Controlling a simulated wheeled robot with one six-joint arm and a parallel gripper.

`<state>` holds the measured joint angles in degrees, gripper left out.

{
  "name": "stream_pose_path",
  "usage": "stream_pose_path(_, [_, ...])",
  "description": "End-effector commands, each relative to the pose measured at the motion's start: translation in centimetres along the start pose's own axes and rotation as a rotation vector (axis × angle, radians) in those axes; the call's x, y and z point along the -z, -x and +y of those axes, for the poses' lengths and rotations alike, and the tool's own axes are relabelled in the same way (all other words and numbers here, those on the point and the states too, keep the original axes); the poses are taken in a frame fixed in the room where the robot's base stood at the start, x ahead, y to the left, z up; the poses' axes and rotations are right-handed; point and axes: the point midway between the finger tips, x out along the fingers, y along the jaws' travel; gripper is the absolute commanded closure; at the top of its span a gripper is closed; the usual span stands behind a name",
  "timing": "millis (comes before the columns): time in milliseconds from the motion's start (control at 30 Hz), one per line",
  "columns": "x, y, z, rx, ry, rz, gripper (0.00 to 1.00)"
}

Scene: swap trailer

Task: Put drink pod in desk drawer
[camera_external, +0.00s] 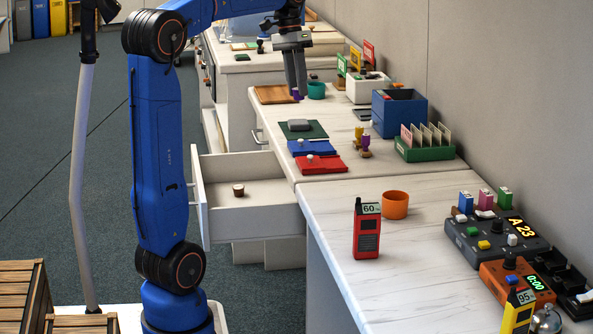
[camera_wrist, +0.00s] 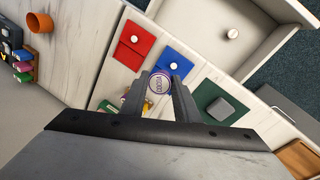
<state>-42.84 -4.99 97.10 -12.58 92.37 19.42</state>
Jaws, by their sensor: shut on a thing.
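My gripper (camera_external: 296,88) is shut on a small purple drink pod (camera_external: 296,96) and holds it above the far part of the desk. In the wrist view the round, pale, printed top of the pod (camera_wrist: 160,82) sits between the two fingertips (camera_wrist: 160,92). The desk drawer (camera_external: 262,221) is pulled out on the left side of the desk, below and nearer than my gripper. A small brown pod with a pale top (camera_external: 239,191) stands inside it. The open drawer also shows at the upper right of the wrist view (camera_wrist: 270,20).
A blue folder (camera_external: 313,147), a red folder (camera_external: 321,165) and a green mat (camera_external: 316,130) lie beside the drawer. A teal cup (camera_external: 316,91) and a wooden tray (camera_external: 268,94) are close to my gripper. A blue bin (camera_external: 400,118) and green card holder (camera_external: 424,153) stand along the wall.

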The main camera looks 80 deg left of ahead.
Motion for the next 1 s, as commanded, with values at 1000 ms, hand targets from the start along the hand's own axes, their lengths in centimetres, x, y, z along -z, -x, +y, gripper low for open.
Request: stream_pose_path(1000, [-17.1,-4.9,-10.7,-0.002,-0.552,-0.133,0.93])
